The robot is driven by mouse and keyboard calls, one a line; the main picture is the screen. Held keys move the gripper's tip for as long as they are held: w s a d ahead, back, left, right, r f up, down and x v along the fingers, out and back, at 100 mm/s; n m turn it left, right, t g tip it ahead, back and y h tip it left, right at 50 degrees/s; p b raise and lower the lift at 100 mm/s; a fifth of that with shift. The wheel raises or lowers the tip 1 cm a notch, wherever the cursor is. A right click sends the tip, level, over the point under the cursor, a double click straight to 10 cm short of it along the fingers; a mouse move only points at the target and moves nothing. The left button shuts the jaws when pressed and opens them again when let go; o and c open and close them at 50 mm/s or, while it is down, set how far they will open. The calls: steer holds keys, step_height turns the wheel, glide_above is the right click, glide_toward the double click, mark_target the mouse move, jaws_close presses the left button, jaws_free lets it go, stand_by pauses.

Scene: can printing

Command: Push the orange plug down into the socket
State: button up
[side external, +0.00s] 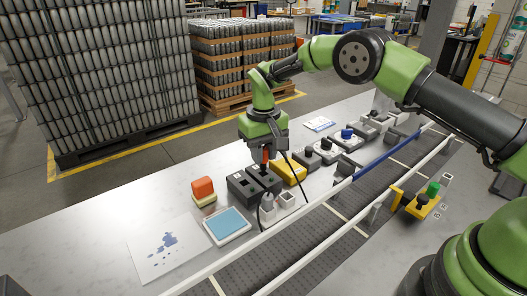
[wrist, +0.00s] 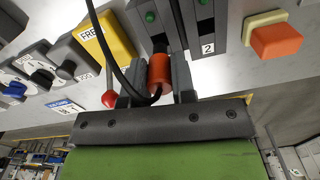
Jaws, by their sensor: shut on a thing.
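My gripper (side external: 265,152) is shut on the orange plug (side external: 265,157), which hangs between its fingers above the dark socket block (side external: 241,184). In the wrist view, the plug (wrist: 160,73) sits between the two grey fingers, with its dark end toward the grey socket block (wrist: 219,22). That block carries green lights and a label "2". A black cable (wrist: 101,40) curves from the plug past the gripper. Whether the plug's dark end is inside the socket opening cannot be told; the fingers and plug hide the contact.
A yellow box (side external: 294,172) with a red-knobbed lever (wrist: 109,98) stands close beside the gripper. An orange block on a pale yellow base (side external: 203,190) and a blue-topped pad (side external: 227,225) are nearby. Switch boxes line the table toward the back right. A conveyor (side external: 330,225) runs in front.

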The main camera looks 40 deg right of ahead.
mark_target(264, 170)
steer(key=shift+f, duration=1.85)
steer(key=o, duration=1)
step_height(264, 170, up, 10)
steer(key=shift+r, duration=0.1)
